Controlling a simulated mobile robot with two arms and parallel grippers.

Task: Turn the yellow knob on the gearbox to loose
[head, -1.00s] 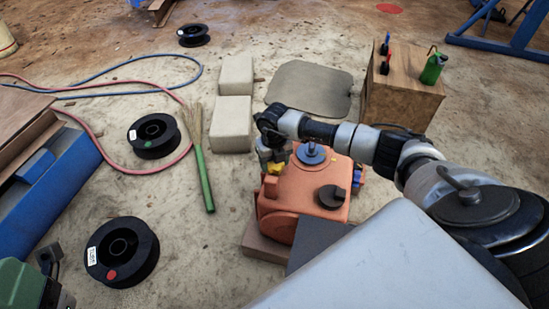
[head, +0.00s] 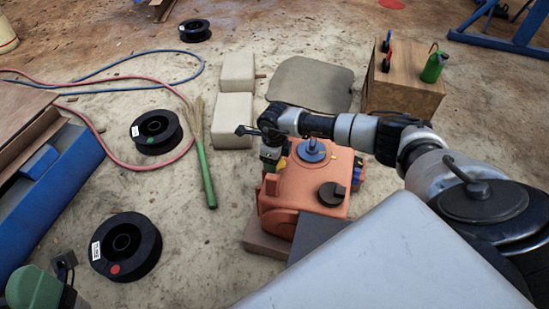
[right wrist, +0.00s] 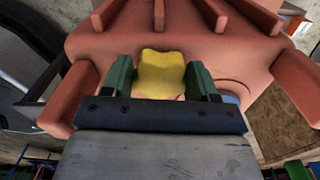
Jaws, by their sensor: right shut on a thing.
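The orange gearbox (head: 300,196) stands on a flat block on the ground. Its yellow knob (head: 282,163) is small and partly hidden by my right gripper (head: 271,157) at the gearbox's far left side. In the right wrist view, the lobed yellow knob (right wrist: 160,72) sits between the green fingers of my right gripper (right wrist: 160,82), which are shut on it. Any marking for loose or tight is not readable. Green and black parts at the lower left corner seem to be my left gripper (head: 36,288), cut off by the frame, its fingers unclear.
A blue-grey round part (head: 313,150) and a dark round cap (head: 331,194) sit on top of the gearbox, close to my right arm. A broom (head: 205,172), pale blocks (head: 232,120), a black spool (head: 124,247) and a wooden box (head: 403,92) lie around on open ground.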

